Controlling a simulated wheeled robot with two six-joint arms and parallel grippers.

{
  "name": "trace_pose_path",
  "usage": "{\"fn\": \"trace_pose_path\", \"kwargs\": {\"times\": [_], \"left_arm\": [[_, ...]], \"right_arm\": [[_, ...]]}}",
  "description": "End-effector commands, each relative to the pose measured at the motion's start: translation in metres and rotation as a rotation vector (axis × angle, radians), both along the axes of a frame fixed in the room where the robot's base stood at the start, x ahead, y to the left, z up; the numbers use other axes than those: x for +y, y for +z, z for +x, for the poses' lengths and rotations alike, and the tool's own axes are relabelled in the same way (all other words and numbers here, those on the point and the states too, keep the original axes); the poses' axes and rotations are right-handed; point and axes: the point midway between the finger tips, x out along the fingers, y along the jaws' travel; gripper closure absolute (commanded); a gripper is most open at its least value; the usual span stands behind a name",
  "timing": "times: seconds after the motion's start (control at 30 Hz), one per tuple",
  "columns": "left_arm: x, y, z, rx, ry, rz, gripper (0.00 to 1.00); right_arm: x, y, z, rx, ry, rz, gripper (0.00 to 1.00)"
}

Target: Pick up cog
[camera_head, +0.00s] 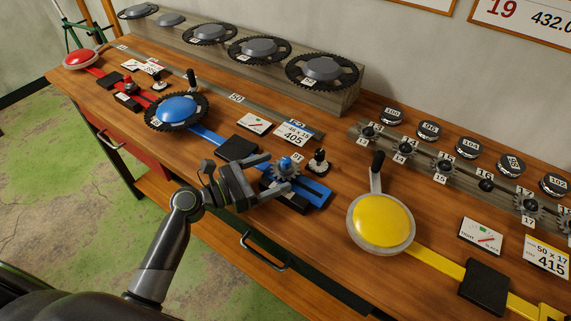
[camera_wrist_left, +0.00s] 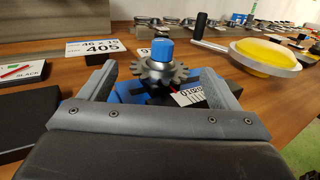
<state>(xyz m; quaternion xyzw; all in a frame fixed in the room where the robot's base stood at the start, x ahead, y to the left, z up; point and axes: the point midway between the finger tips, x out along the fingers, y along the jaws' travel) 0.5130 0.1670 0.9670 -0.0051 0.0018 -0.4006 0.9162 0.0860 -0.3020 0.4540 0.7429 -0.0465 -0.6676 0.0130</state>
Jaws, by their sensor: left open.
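A small grey toothed cog (camera_head: 286,168) sits on a blue-topped post on the blue rail (camera_head: 316,192) in the head view. In the left wrist view the cog (camera_wrist_left: 160,72) is centred, with a blue cap (camera_wrist_left: 160,50) standing through its middle. My left gripper (camera_head: 270,172) is open, its two fingers on either side of the cog and reaching toward it. In the left wrist view the fingers (camera_wrist_left: 160,90) stand apart, left and right of the cog, with gaps visible. My right gripper is not in view.
A blue disc with a chainring (camera_head: 178,110) is to the left, a yellow disc (camera_head: 381,222) to the right. Several cogs line a rack (camera_head: 445,166) at the back right. Large chainrings sit on a back shelf (camera_head: 345,98).

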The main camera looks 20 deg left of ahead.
Motion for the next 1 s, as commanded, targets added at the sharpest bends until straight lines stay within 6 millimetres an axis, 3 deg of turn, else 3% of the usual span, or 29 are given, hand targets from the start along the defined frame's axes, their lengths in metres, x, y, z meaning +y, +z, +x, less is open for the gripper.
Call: {"fn": "trace_pose_path", "kwargs": {"times": [0.13, 0.4, 0.77, 1.0], "left_arm": [[-0.0112, 0.0011, 0.0098, 0.0, 0.0, -0.001, 0.17], [-0.0123, -0.0004, 0.011, 0.0, -0.001, 0.001, 0.18], [-0.0121, -0.0002, 0.0108, 0.0, -0.001, 0.001, 0.65], [-0.0122, 0.002, 0.0109, -0.001, -0.001, 0.001, 0.65]], "right_arm": [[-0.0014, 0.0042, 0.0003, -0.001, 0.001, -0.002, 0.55], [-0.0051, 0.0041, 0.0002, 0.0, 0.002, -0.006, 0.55], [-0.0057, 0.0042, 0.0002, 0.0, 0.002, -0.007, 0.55], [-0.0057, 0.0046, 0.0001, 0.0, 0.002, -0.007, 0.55]]}}
